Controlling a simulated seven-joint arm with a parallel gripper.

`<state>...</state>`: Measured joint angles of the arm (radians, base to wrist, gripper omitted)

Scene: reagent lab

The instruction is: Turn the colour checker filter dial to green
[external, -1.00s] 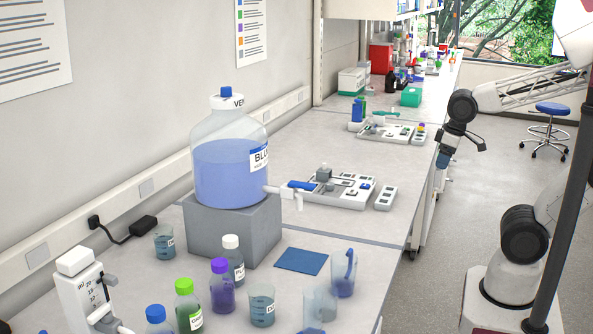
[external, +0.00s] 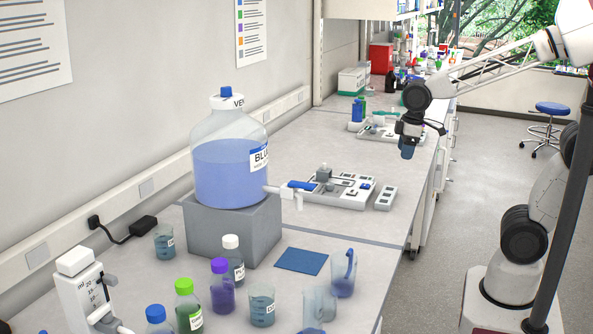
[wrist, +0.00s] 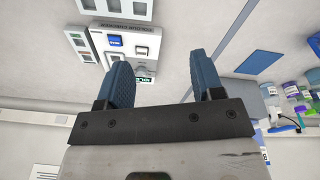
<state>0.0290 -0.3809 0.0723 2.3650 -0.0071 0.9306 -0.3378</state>
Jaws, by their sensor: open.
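A similar panel (external: 366,132) lies farther back, partly hidden by my arm. My gripper (external: 407,153) is open and empty above the bench's right side, between these panels. In the wrist view, my open gripper (wrist: 158,60) has a grey panel (wrist: 101,38) with a blue-marked part and a green label beyond its left finger.
A large bottle of blue liquid (external: 230,174) with a spigot stands on a grey block (external: 235,232). Several capped bottles and beakers (external: 262,305) crowd the near bench. A blue mat (external: 301,261) lies flat. Open bench surface surrounds the nearer panel.

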